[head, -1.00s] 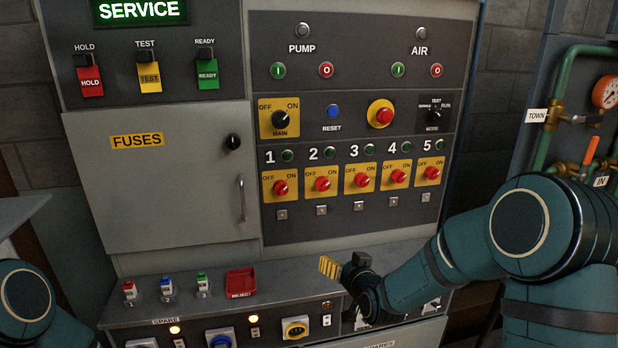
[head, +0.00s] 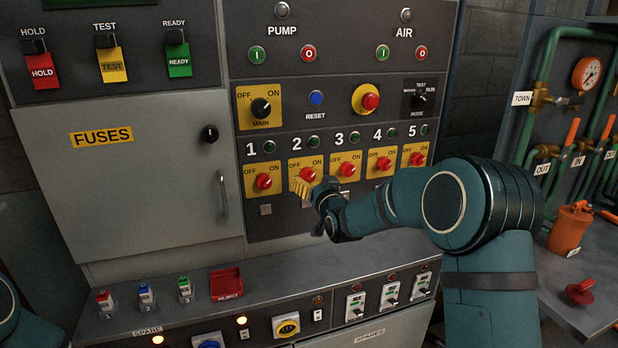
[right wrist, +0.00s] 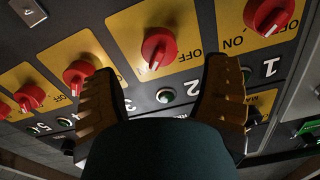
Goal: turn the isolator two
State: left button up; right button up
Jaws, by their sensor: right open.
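Isolator two is a red knob (head: 307,174) on a yellow OFF/ON plate, second from the left in the row under the numbers. My right gripper (head: 302,187) is in front of its lower part and hides some of the plate. In the right wrist view, which is upside down, the knob (right wrist: 158,47) shows between and beyond the two open fingers (right wrist: 162,68), with a gap on both sides. The fingers appear apart from it. The knob's setting is hard to read. My left gripper is out of view.
Isolator one (head: 264,182) and isolator three (head: 347,170) sit close on either side. A green lamp (head: 312,142) is above isolator two. A bench ledge with a red reject tray (head: 226,283) runs below. Pipes and an orange can (head: 570,228) are at the right.

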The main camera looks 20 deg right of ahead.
aim_at(310, 177)
jog(key=shift+w, duration=2.45)
jog(key=shift+a, duration=0.1)
jog(key=c, duration=1.2)
